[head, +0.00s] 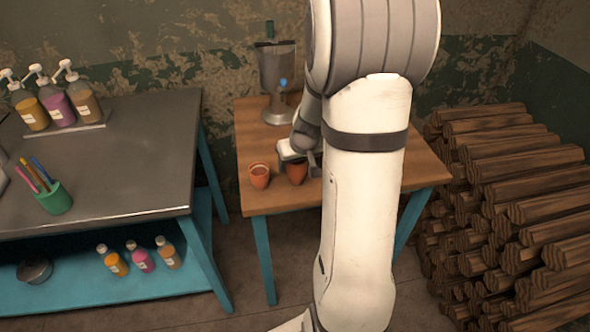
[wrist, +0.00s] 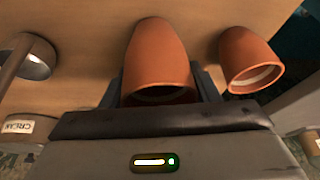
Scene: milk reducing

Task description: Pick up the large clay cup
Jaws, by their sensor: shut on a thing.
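The large clay cup (head: 297,174) is orange-brown and sits at my gripper near the left front of the wooden table (head: 280,204). In the wrist view the cup (wrist: 158,55) is between the two dark fingers of my gripper (wrist: 159,88), which is shut on it. In the head view my gripper (head: 301,156) partly covers the cup. I cannot tell whether the cup touches the table. A smaller clay cup (head: 260,176) stands just to its left, apart from it; it is to the right in the wrist view (wrist: 248,60).
A metal vessel on a stand (head: 277,75) is at the table's back. A metal-topped bench (head: 120,160) on the left holds pump bottles (head: 55,105) and a green pen cup (head: 54,200). Stacked logs (head: 520,200) are on the right. A cream-labelled container (wrist: 25,130) shows in the wrist view.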

